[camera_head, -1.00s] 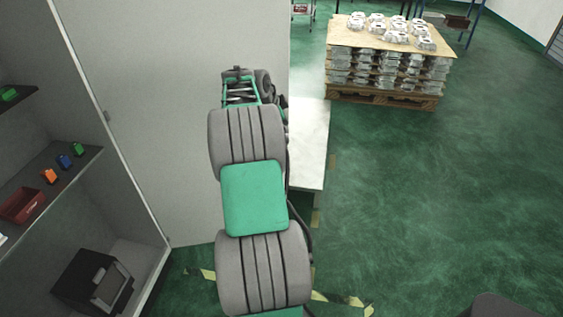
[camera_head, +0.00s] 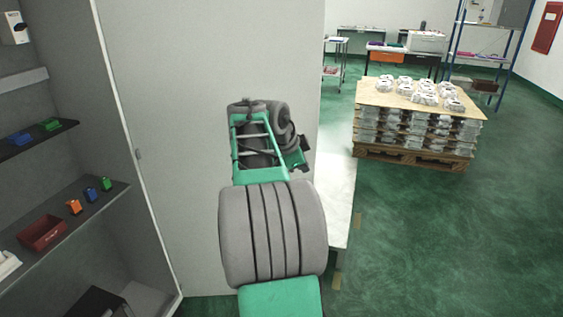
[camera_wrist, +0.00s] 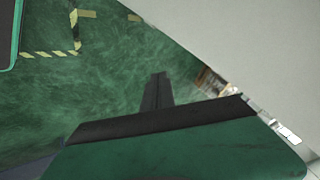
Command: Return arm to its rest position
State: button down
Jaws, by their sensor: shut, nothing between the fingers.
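My arm (camera_head: 272,232) extends forward in the head view, in front of a large pale grey panel (camera_head: 200,120). Its far end bends back on itself around a green frame section. My gripper is mostly hidden there behind the arm links. In the wrist view its dark fingers (camera_wrist: 158,88) are together, with nothing between them, over green floor (camera_wrist: 110,70). The green and black housing fills the lower part of that view.
An open cabinet with shelves (camera_head: 75,215) holding small coloured bins stands at left. A white-topped table (camera_head: 342,195) sits just right of my arm. A pallet of castings (camera_head: 415,120) stands at back right. Green floor (camera_head: 450,240) at right is clear.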

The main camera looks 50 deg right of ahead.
jog(key=s+a+f+n+y, duration=0.2)
jog(key=a+f+n+y, duration=0.3)
jog(key=a+f+n, duration=1.05)
jog(key=s+a+n+t+y+p, duration=0.2)
jog(key=a+n, duration=0.6)
jog(key=a, duration=1.6)
jog(key=a+r+n+t, duration=0.1)
jog(key=a+r+n, duration=0.2)
jog(key=a+r, duration=0.2)
jog(key=a, duration=0.3)
jog(key=shift+w, duration=0.4)
